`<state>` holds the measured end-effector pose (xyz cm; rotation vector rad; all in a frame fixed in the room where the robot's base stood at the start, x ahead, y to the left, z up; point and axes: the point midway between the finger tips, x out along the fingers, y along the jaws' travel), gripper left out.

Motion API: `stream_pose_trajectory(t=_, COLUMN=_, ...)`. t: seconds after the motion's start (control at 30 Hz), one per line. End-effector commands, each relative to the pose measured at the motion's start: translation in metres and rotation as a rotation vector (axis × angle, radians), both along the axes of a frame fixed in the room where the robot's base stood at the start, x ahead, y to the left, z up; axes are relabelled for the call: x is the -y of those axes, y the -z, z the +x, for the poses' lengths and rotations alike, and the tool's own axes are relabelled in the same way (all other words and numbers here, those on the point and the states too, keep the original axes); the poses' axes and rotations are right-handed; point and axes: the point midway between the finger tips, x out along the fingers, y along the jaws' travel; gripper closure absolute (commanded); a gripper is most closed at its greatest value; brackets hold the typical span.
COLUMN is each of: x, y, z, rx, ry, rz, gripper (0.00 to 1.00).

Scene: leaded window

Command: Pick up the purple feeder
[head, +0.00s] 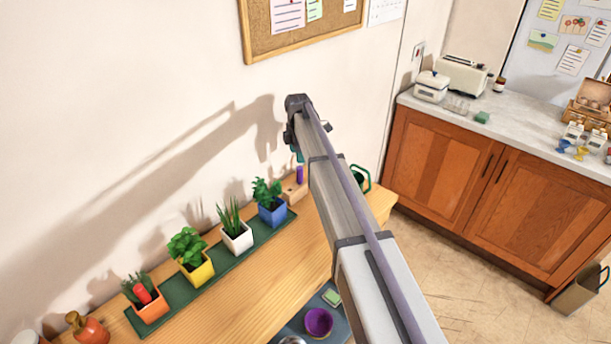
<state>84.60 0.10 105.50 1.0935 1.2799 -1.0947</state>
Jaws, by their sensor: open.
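A slim purple piece (299,174), which looks like the purple feeder, stands upright at a light wooden block (294,190) on the wooden bench, near the wall. My arm crosses the view from the lower right and hides what lies just right of the block. My gripper (298,154) is at the arm's far end, above the purple piece in the picture, and is open. It appears apart from the piece, with nothing seen in it. Its fingers are small and partly hidden by the arm. A similar red piece (142,293) stands in the orange pot (151,309).
Potted plants stand in a row on a green mat (172,311): a yellow pot (197,273), a white pot (238,240) and a blue pot (273,214). A purple bowl (318,322) sits at the front. A green-handled item (361,178) is right of my arm.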

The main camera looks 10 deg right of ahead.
Motion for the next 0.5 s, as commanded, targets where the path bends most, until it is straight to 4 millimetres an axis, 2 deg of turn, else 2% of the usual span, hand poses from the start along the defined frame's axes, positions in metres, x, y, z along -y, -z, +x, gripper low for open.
stream_pose_trajectory(t=0.03, x=0.000, y=0.014, z=0.000, rx=0.000, ry=0.001, rz=0.000, gripper=0.43)
stream_pose_trajectory(t=0.2, x=0.000, y=0.050, z=0.000, rx=0.000, ry=0.002, rz=0.000, gripper=0.43)
stream_pose_trajectory(t=0.27, x=0.000, y=0.056, z=0.000, rx=0.000, ry=0.002, rz=0.000, gripper=0.43)
stream_pose_trajectory(t=0.4, x=0.000, y=0.054, z=0.000, rx=0.000, ry=0.003, rz=0.000, gripper=0.43)
stream_pose_trajectory(t=0.5, x=0.001, y=0.065, z=-0.001, rx=0.000, ry=0.003, rz=0.000, gripper=0.43)
